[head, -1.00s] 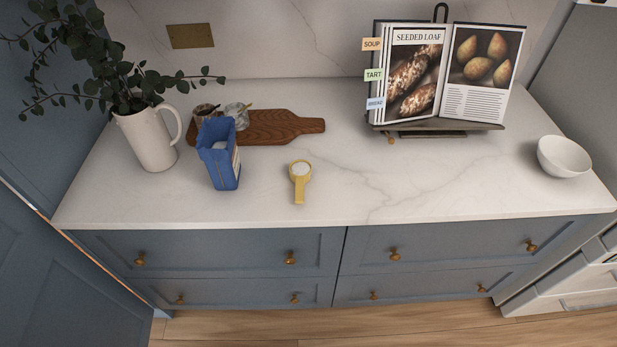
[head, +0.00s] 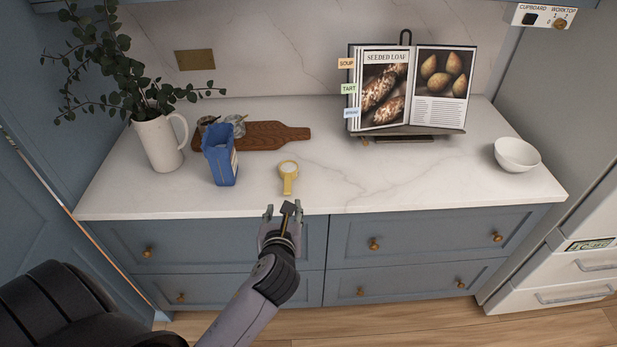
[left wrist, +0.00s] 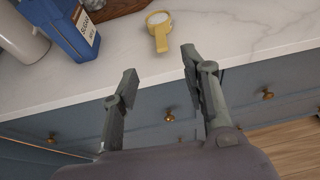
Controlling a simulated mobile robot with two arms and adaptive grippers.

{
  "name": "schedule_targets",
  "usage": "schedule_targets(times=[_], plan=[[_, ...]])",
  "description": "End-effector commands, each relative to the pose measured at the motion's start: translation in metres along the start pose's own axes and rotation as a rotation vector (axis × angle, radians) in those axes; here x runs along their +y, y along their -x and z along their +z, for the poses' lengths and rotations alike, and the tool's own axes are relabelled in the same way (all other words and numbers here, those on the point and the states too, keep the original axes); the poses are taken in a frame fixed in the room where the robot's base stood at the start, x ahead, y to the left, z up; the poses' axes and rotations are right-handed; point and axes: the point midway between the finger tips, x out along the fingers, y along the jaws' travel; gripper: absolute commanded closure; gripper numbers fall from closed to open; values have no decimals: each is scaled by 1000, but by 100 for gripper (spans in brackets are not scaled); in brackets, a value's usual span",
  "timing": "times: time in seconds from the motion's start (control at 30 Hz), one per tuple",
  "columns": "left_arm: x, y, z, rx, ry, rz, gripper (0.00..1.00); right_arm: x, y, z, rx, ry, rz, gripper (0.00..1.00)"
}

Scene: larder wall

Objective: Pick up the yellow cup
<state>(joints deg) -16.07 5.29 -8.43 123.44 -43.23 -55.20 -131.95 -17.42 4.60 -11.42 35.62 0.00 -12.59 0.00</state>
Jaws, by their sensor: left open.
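The yellow cup (head: 288,182) is a small measuring cup with a pale inside or contents and a short handle. My left gripper (head: 284,210) is open and empty, in front of the worktop edge and short of the cup's handle. In the left wrist view its two fingers (left wrist: 158,78) are spread apart with nothing between them. My right gripper is in neither view.
A blue bag (head: 220,163) stands left of the cup, with a wooden board (head: 268,136) and small jars behind. A white jug (head: 157,146) holds leafy branches. A cookbook on a stand (head: 410,90) and a white bowl (head: 517,155) are right. The worktop right of the cup is clear.

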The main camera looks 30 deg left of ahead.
Motion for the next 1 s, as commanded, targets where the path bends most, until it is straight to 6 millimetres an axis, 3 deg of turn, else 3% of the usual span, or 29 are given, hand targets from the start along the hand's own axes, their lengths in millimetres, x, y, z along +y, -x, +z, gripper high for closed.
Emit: schedule_targets(times=[0.2, 0.5, 0.77, 1.0], plan=[[0, -42, 2, 0, 0, 2, 58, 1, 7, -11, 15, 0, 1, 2], [-1, -102, 0, 3, 2, 0, 58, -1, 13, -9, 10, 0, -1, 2], [-1, -121, 0, 1, 3, -2, 58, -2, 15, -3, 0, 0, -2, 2], [-2, -152, -2, 3, 5, -1, 58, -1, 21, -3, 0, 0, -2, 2]])
